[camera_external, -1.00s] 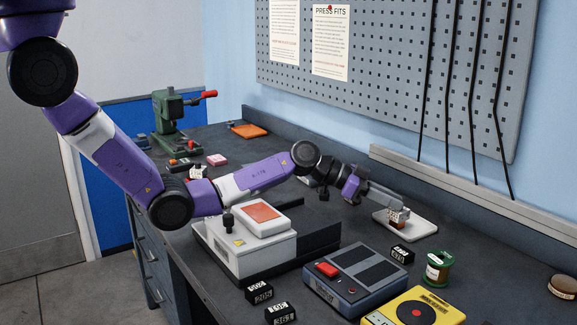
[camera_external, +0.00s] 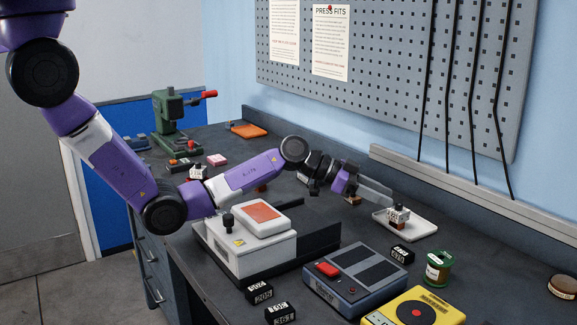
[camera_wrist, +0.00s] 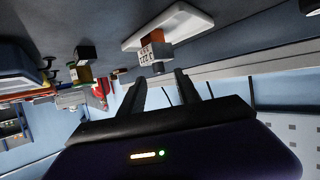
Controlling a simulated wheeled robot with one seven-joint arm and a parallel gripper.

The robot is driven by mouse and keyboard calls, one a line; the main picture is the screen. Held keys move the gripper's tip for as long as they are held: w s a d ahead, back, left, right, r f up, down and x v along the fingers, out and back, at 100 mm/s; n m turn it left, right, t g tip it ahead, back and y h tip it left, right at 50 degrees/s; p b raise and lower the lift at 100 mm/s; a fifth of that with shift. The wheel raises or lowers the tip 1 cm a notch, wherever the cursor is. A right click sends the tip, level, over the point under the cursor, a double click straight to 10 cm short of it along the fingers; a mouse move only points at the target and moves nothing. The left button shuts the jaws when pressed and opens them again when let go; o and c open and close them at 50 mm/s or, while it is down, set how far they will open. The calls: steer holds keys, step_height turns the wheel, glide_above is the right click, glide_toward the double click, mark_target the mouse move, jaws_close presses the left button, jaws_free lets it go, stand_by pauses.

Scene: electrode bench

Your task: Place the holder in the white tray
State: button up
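The holder (camera_external: 398,215) is a small pale block with dark markings, a reddish-brown lower part and a dark piece on top. It stands upright in the white tray (camera_external: 423,233), towards its left side. My gripper (camera_external: 388,195) is behind and left of the holder, with its fingers pointing towards it. In the wrist view the picture is upside down. The holder (camera_wrist: 153,53) rests on the white tray (camera_wrist: 190,24) there, beyond the fingertips. The two fingers of my gripper (camera_wrist: 160,77) are apart with nothing held between them.
A grey box with a red button (camera_external: 355,278) and a small black block (camera_external: 402,253) stand in front of the tray. A green spool (camera_external: 439,267) is at its front right. A white scale-like box (camera_external: 245,245) stands under my arm. The pegboard wall is behind.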

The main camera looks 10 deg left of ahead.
steer(key=v, duration=0.9)
steer(key=shift+b, duration=0.45)
steer(key=shift+a, duration=0.1)
